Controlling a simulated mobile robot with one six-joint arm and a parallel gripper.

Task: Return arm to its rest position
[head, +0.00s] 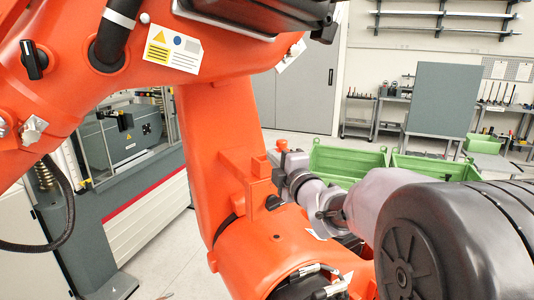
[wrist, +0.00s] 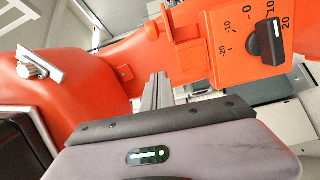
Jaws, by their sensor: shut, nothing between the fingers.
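My gripper (wrist: 158,82) shows in the wrist view. Its grey fingers are together with nothing between them, and they point up the picture towards orange arm links. Its grey-violet body with a lit green indicator fills the bottom of that view. My orange arm (head: 228,130) fills much of the head view, its upper link crossing the top left and its base link standing in the middle.
Grey machine housing (head: 128,140) stands behind the arm at left. Two green crates (head: 345,161) (head: 436,166) stand behind the arm at right. A grey panel (head: 442,98), shelves and a tool bench are farther back. Pale floor shows between the machine and the arm.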

